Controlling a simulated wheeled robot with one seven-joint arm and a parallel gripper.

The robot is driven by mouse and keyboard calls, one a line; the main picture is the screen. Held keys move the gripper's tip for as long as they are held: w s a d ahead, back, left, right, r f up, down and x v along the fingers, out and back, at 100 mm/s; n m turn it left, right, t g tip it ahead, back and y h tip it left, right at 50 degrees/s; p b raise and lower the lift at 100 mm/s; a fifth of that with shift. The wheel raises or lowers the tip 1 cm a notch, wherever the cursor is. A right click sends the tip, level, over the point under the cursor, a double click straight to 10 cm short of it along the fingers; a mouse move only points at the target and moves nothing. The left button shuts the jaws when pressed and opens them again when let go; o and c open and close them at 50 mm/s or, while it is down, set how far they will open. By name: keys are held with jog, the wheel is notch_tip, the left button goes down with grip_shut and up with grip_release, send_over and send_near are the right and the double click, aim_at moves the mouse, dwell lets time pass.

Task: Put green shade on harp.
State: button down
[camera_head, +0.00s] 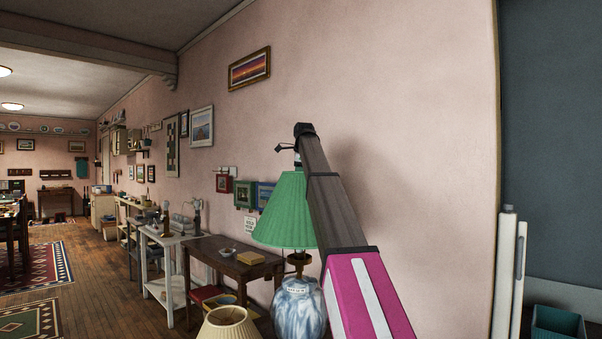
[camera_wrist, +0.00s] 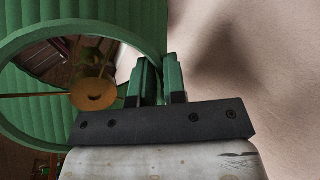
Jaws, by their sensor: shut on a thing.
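The green pleated shade (camera_head: 286,212) hangs upright above the blue-and-white marbled lamp base (camera_head: 298,306) in the head view. The brass neck (camera_head: 299,260) of the lamp shows just under the shade's lower rim. My gripper (camera_wrist: 162,80) is shut on the shade's rim, at its right side in the wrist view. The shade (camera_wrist: 150,22) there shows as a green ring with its pleated inside and thin brass bars. A brass round piece (camera_wrist: 95,95) with a dark hole is inside the ring. I cannot make out the harp clearly; the shade hides it in the head view.
A cream pleated shade (camera_head: 228,324) stands at the front, left of the lamp. The pink wall (camera_head: 420,130) runs close behind the lamp. Small frames (camera_head: 244,194) hang left of the shade.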

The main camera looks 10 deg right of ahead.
jog(key=shift+a+f, duration=0.1)
jog(key=shift+f, duration=3.45)
jog(key=c, duration=1.1)
grip_release()
